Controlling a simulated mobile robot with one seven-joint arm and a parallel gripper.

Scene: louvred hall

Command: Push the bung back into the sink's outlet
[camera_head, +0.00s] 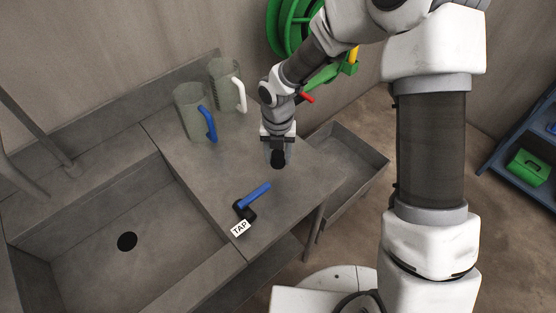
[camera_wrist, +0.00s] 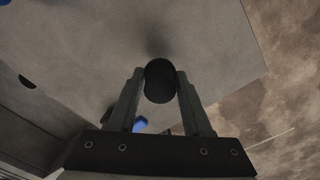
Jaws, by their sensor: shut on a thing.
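My gripper (camera_head: 278,150) is shut on the black bung (camera_head: 278,159) above the drainboard, right of the sink. In the wrist view the round black bung (camera_wrist: 159,81) sits between the two fingertips (camera_wrist: 160,85), with the grey drainboard below it. The sink (camera_head: 95,255) is a grey basin at the left. Its outlet (camera_head: 127,241) is a dark round hole in the basin floor, and nothing is seen in it. At the left edge of the wrist view a dark round spot (camera_wrist: 27,82) looks like this outlet. The bung's lower end is hard to make out.
A grey trough (camera_head: 345,165) is at right.

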